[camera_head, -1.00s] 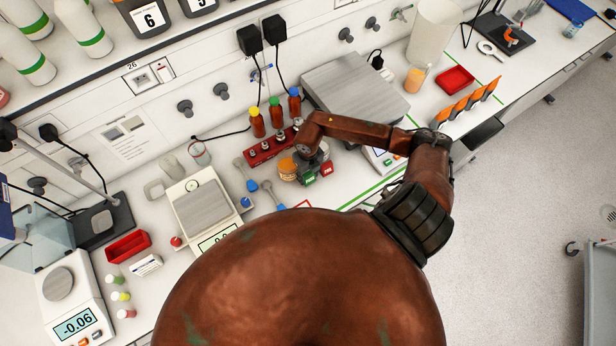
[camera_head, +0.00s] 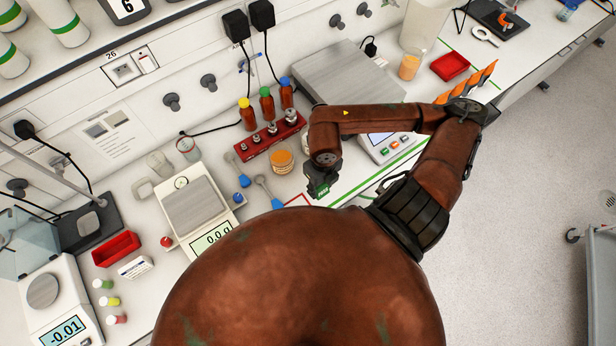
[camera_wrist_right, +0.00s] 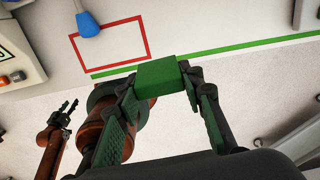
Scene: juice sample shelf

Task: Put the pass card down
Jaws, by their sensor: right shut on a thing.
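The pass card (camera_head: 320,189) is a small green block with a white label. My right gripper (camera_wrist_right: 160,92) is shut on it; in the wrist view the green card (camera_wrist_right: 158,78) sits between the fingertips. The card is held near the bench front, beside a red outlined rectangle (camera_wrist_right: 149,36). A corner of this outline shows in the head view (camera_head: 298,199); my body hides the rest. Whether the card touches the bench cannot be told. My left gripper (camera_wrist_right: 66,108) shows small in the wrist view, apparently open and empty, away from the card.
A round orange-lidded jar (camera_head: 282,161), blue-handled spoons (camera_head: 243,180) and a red weight rack (camera_head: 270,135) stand just behind. A balance (camera_head: 197,212) is to the left, another device (camera_head: 388,148) to the right. A green line (camera_wrist_right: 230,48) runs along the bench front.

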